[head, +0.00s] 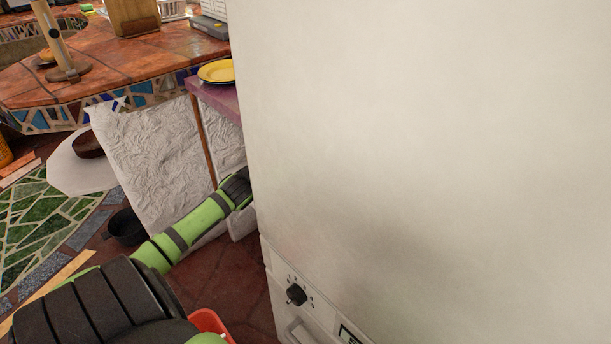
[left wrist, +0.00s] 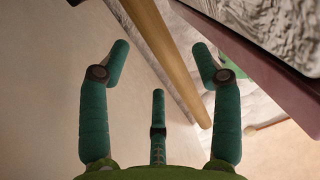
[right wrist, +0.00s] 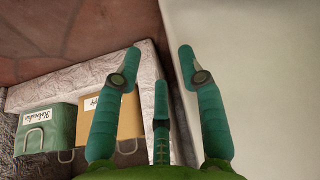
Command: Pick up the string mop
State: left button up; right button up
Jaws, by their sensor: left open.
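A tan wooden pole, which looks like the string mop's handle (left wrist: 167,52), runs between the spread fingers of my left gripper (left wrist: 160,48) in the left wrist view. I cannot tell whether they touch it. A thin brown stick, possibly the same handle, stands upright by the purple shelf in the head view (head: 203,142). No mop strings can be made out. In the head view my left arm reaches toward the white cabinet's edge, which hides its gripper. My right gripper (right wrist: 161,54) is open and empty in the right wrist view.
A tall white appliance (head: 420,120) fills the right of the head view. The purple shelf (head: 222,98) holds a yellow plate (head: 216,71). Crumpled white panels (head: 150,150) stand behind my left arm. A green bag (right wrist: 45,128) and an orange bag (right wrist: 95,118) show in the right wrist view.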

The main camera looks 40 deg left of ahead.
pick_arm(q)
jog(key=shift+w+a+f, duration=0.1)
jog(key=shift+w+a, duration=0.05)
jog(key=shift+w, duration=0.9)
jog(key=shift+w+a, duration=0.1)
jog(key=shift+w, duration=0.95)
jog(key=c, duration=1.2)
jog(key=shift+c, duration=0.2)
jog(key=shift+r, duration=0.25)
